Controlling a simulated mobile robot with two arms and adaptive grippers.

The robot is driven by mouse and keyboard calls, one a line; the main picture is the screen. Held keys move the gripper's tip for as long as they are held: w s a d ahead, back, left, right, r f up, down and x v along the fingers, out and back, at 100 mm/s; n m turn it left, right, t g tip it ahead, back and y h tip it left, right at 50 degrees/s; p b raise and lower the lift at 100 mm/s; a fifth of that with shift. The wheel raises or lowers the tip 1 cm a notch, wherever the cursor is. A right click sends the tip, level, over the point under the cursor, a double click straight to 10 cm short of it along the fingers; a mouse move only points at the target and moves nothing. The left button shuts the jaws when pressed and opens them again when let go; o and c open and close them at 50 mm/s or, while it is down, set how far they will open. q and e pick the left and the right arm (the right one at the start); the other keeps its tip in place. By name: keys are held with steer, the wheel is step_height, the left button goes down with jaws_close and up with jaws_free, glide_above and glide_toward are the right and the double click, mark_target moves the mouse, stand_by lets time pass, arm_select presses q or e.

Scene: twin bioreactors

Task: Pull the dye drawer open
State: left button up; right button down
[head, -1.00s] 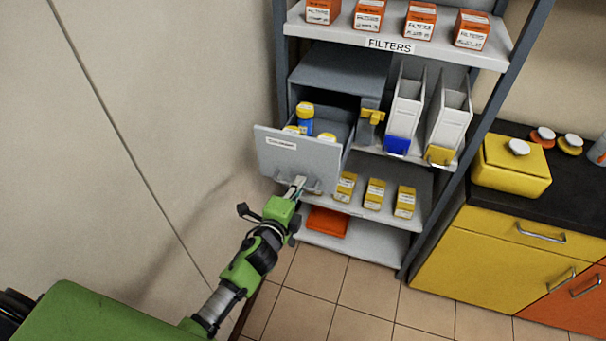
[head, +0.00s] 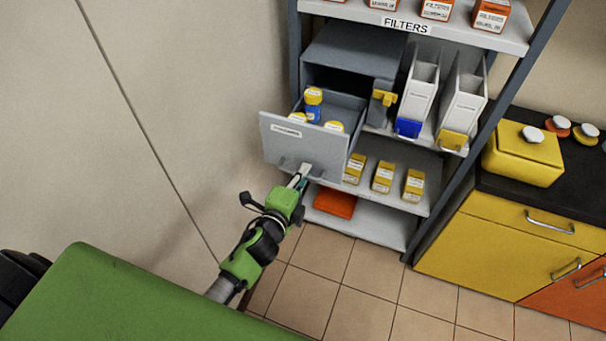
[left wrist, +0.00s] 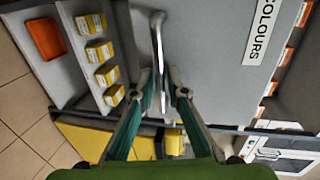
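The dye drawer (head: 305,148) is a grey drawer in the shelf unit, standing well out of its grey housing (head: 350,52). Its front label reads COLOURS in the left wrist view (left wrist: 256,32). Blue bottles with yellow caps (head: 313,103) stand inside it. My left gripper (head: 301,177) is at the lower edge of the drawer front. In the left wrist view my left gripper's fingers (left wrist: 164,84) are closed around the drawer's metal bar handle (left wrist: 156,35). My right gripper is in neither current view.
Yellow boxes (head: 383,176) and an orange item (head: 335,202) are on the shelves below. A yellow cabinet (head: 490,245) stands at the right. A wall (head: 150,120) is close on the left. The tiled floor (head: 350,280) is clear.

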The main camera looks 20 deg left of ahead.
arm_select(q)
steer(key=shift+s, duration=0.1)
steer(key=v, duration=1.2)
arm_select(e)
steer(key=shift+w+a, duration=0.1)
steer(key=shift+w, duration=0.05)
arm_select(q)
steer(key=shift+f, duration=0.1)
steer(key=s+f+n+g+b, duration=0.1)
steer(key=s+f+n+g, duration=0.3)
steer(key=f, duration=1.2)
steer(key=s+f+n+g+b, duration=0.1)
steer(key=s+f+n+g, duration=0.35)
steer(key=f, duration=1.15)
steer(key=s+a+f+n+g, duration=0.1)
steer(key=s+f+n+g, duration=0.1)
steer(key=s+f, duration=0.4)
steer(key=s+a+f+n+g+b, duration=0.1)
steer(key=s+f+n+g, duration=0.1)
steer(key=s+f, duration=0.5)
steer(key=s+a+f+n+g+b, duration=0.1)
steer(key=s+f, duration=0.6)
steer(key=s, duration=0.9)
steer(key=shift+a+n+g+y, duration=0.3)
steer(key=shift+a+n+g, duration=0.2)
steer(key=shift+n, duration=0.75)
arm_select(e)
step_height(320, 180, down, 4)
steer(key=shift+f, duration=0.15)
